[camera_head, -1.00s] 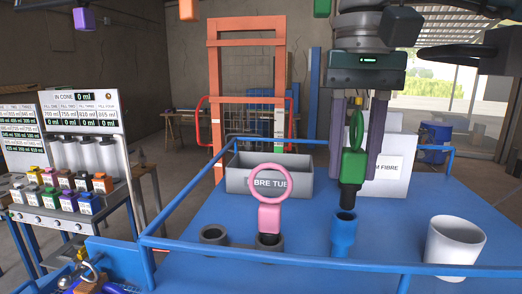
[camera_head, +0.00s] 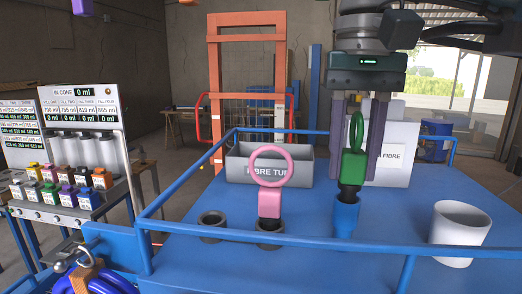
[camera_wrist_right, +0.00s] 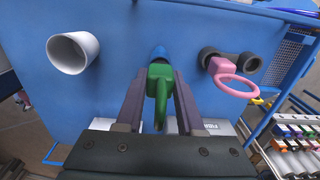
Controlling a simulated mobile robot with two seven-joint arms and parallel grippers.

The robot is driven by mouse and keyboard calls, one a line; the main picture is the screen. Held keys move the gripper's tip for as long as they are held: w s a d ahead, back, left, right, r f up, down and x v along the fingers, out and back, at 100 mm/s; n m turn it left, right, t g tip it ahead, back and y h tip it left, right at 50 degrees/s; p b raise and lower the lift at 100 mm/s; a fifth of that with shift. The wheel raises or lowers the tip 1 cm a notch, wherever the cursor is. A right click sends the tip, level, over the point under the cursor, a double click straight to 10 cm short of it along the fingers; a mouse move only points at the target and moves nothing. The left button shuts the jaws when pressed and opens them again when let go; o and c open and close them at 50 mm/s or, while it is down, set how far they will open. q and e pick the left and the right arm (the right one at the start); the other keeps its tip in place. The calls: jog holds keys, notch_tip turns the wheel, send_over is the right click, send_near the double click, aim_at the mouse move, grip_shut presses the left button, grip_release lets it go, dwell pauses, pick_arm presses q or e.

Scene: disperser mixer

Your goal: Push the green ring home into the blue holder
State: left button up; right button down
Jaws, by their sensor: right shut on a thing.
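The green ring (camera_head: 356,132) stands upright on its green block, with a black stub below. The stub's lower end is inside the mouth of the blue holder (camera_head: 345,214); part of the black still shows above the rim. My right gripper (camera_head: 354,178) is shut on the green block, its fingers on either side, straight above the holder. In the right wrist view the green ring (camera_wrist_right: 160,98) is seen edge-on between the fingers, with the blue holder (camera_wrist_right: 158,53) just beyond it, mostly hidden. My left gripper is not in view.
A pink ring (camera_head: 270,168) stands in a dark holder left of the blue one, beside an empty dark holder (camera_head: 212,224). A white cup (camera_head: 460,232) stands at the right. A grey bin (camera_head: 240,168) is behind. A blue rail (camera_head: 280,240) runs along the front.

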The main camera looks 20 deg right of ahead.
aim_at(359, 110)
jog(key=shift+f+b, duration=0.6)
jog(key=shift+f, duration=0.2)
jog(key=shift+c, duration=2.2)
grip_release()
notch_tip(359, 110, up, 10)
jog(key=p, duration=0.7)
jog(key=shift+r, duration=0.1)
